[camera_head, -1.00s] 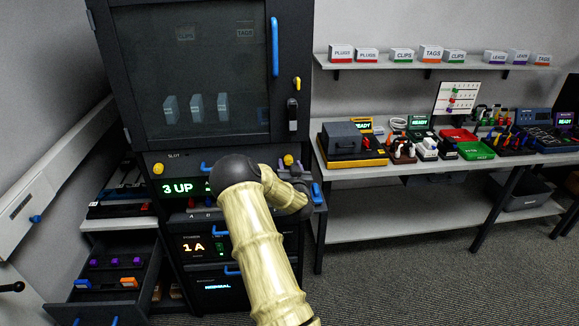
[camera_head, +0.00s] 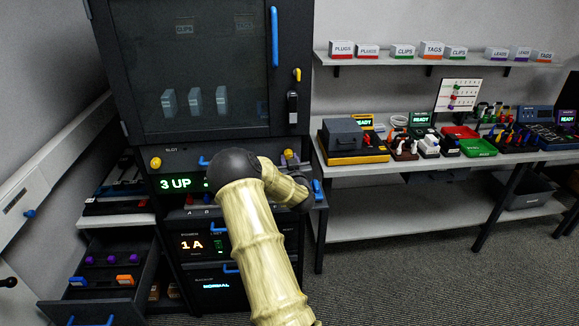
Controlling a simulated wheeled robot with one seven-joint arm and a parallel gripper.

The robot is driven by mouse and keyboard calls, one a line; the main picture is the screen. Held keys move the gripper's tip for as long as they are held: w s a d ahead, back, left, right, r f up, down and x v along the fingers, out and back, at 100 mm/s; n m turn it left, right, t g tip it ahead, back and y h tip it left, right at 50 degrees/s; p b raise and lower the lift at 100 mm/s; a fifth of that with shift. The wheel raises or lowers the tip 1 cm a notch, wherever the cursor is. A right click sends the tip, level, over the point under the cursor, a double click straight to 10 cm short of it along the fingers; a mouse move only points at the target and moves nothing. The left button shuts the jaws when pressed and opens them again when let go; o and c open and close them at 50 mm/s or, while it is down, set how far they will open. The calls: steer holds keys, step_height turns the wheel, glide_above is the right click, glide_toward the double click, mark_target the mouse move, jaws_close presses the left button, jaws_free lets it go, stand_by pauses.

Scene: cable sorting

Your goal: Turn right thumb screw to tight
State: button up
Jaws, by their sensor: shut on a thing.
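The left thumb screw (camera_head: 155,162) is a yellow knob on the dark cabinet's slot panel, left of the green "3 UP" display (camera_head: 176,183). My arm reaches up from the bottom of the view to the panel's right side. My gripper (camera_head: 290,158) is small and dark there, at the place of the right thumb screw. It is shut on that screw, which it almost wholly hides. The screw's turn angle and the finger details cannot be made out.
A blue handle (camera_head: 318,190) sticks out right of my gripper. An open drawer (camera_head: 98,300) juts out at lower left. A bench (camera_head: 400,170) with several devices and trays stands to the right. The carpet (camera_head: 420,260) before it is clear.

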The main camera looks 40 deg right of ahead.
steer(key=shift+n+g+b, duration=0.3)
steer(key=shift+n+b, duration=6.75)
steer(key=shift+n, duration=0.15)
steer(key=o, duration=1)
steer(key=shift+c, duration=0.2)
steer(key=shift+r+h, duration=0.1)
steer(key=shift+h, duration=0.3)
steer(key=b+v, duration=0.1)
steer(key=v, duration=1.6)
steer(key=shift+s, duration=0.2)
